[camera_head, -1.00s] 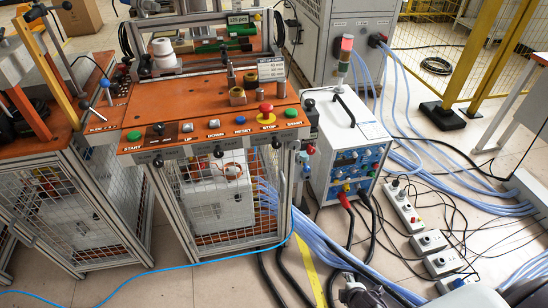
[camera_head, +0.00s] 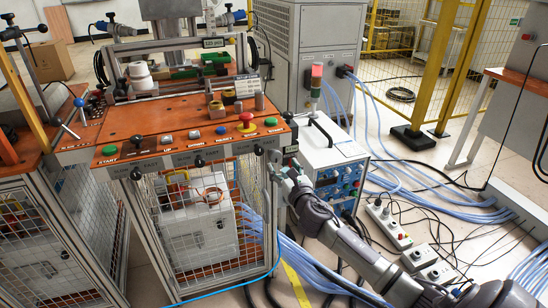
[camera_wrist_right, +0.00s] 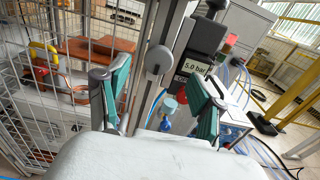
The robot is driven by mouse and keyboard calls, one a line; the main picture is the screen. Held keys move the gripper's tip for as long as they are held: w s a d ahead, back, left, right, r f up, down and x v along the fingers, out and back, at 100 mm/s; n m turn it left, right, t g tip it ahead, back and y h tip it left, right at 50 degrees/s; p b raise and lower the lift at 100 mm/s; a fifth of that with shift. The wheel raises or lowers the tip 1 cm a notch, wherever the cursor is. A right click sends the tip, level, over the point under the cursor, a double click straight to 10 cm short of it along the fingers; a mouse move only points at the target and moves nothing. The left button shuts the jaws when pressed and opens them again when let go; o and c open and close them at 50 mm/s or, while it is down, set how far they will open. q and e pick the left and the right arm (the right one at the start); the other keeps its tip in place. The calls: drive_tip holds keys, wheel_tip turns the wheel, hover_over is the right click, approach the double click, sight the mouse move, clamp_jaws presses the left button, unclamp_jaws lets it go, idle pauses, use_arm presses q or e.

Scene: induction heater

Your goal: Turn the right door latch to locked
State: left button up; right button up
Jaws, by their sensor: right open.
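The right door latch appears as a dark round knob (camera_head: 258,149) at the top right of the mesh door, under the orange bench top. In the right wrist view a grey round knob (camera_wrist_right: 159,60) on the metal door frame looks like this latch. My right gripper (camera_head: 284,180) is just below and right of the knob. In the wrist view its teal-padded fingers (camera_wrist_right: 160,98) are open and empty, with the knob ahead, between and above the tips. They look apart from it. I cannot tell the latch's exact turn. My left gripper is not in view.
A black pressure unit reading 5.0 bar (camera_wrist_right: 203,50) sits close right of the knob. The mesh door (camera_head: 205,225) encloses a white box. A red emergency button (camera_head: 246,120) is above. The white-and-blue power unit (camera_head: 333,165) stands right, with cables on the floor.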

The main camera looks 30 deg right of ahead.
sight(276, 157)
drive_tip(key=x, duration=0.6)
drive_tip(key=shift+w+f+b, duration=0.1)
drive_tip(key=shift+b, duration=0.3)
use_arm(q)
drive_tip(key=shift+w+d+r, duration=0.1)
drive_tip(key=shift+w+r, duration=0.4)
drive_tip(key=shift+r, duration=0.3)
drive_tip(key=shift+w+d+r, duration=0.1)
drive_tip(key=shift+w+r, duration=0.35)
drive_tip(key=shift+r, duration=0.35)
use_arm(e)
drive_tip(key=shift+w+d, duration=0.1)
drive_tip(key=shift+w, duration=0.4)
drive_tip(key=c, duration=1.1)
drive_tip(key=shift+c, duration=0.2)
